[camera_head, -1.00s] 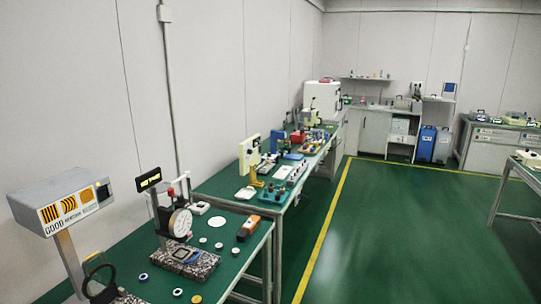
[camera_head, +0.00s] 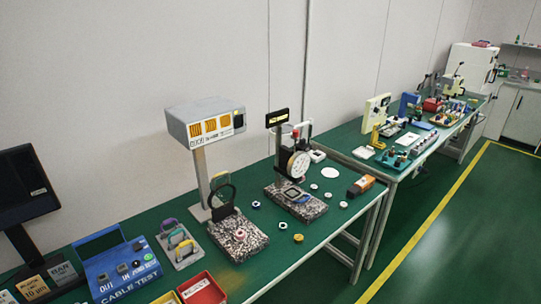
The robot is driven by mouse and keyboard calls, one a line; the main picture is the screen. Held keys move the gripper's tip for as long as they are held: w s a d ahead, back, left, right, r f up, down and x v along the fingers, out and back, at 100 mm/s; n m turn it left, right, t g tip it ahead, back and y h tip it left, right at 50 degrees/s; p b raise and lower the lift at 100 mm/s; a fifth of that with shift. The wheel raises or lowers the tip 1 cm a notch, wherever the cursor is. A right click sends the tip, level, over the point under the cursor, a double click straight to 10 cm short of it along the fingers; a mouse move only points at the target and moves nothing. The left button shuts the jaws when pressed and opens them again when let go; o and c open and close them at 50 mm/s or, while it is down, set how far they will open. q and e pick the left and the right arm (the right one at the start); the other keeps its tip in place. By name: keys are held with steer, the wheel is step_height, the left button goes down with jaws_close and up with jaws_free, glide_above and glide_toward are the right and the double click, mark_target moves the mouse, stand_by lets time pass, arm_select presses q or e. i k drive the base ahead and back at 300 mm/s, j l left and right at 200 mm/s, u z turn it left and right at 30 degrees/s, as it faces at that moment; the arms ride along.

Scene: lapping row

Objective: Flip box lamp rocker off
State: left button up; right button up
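Neither of my grippers shows in the head view.
In front of the lamp are a black ring stand on a granite block (camera_head: 240,236) and a dial gauge (camera_head: 297,163) on another. A blue cable test box (camera_head: 118,268), red bin (camera_head: 203,290) and dark monitor (camera_head: 27,187) stand left. Floor (camera_head: 455,235) is clear at right.

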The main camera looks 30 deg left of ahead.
mark_target(238, 120)
steer(key=k+u, duration=0.15)
steer(key=u, duration=1.1)
